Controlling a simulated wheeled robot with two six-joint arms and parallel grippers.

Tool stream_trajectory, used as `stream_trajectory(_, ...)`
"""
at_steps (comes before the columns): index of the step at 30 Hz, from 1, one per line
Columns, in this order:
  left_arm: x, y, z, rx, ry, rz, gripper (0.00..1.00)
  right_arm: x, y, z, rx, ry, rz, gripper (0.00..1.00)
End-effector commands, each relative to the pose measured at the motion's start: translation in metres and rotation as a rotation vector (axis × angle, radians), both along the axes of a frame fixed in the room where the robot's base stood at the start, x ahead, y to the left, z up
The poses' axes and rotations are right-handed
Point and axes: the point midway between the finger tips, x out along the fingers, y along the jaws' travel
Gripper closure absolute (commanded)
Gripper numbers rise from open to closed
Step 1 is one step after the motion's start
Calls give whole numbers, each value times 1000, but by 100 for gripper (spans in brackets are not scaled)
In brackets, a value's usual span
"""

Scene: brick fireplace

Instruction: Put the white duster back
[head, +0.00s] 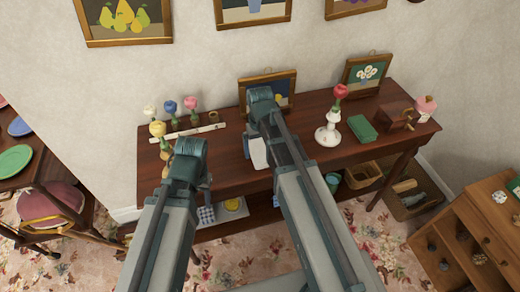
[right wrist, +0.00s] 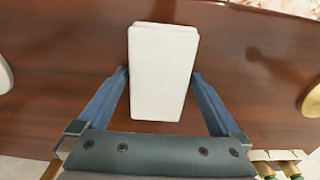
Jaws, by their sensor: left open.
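A plain white block (right wrist: 162,75), probably the white duster, stands between the two blue fingers of my right gripper (right wrist: 160,75). Both fingertips appear to touch its sides. In the head view this block (head: 259,153) shows just left of my right forearm, over the dark wooden table (head: 225,175). Whether it rests on the table or is lifted, I cannot tell. My left gripper (head: 204,184) is at the table's front left edge. It is open, with its fingers mostly hidden by its own arm.
Left on the table are small flower-like items (head: 171,107) and a long white strip (head: 200,133). A framed picture (head: 283,86) leans behind my right arm. To the right stand a red flower in a white vase (head: 328,134), a green box (head: 362,129) and a brown wooden box (head: 395,116).

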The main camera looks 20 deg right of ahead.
Motion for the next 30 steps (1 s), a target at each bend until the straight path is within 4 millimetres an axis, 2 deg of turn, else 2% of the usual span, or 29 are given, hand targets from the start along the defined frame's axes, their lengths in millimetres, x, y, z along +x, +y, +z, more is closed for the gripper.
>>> stream_trajectory(8,0,0,3,0,0,0,50,0,0,3,0,0,0,0)
stream_trajectory(14,0,0,18,0,0,0,50,0,0,18,0,0,0,0)
stream_trajectory(30,0,0,96,0,0,0,50,0,0,96,0,0,0,0)
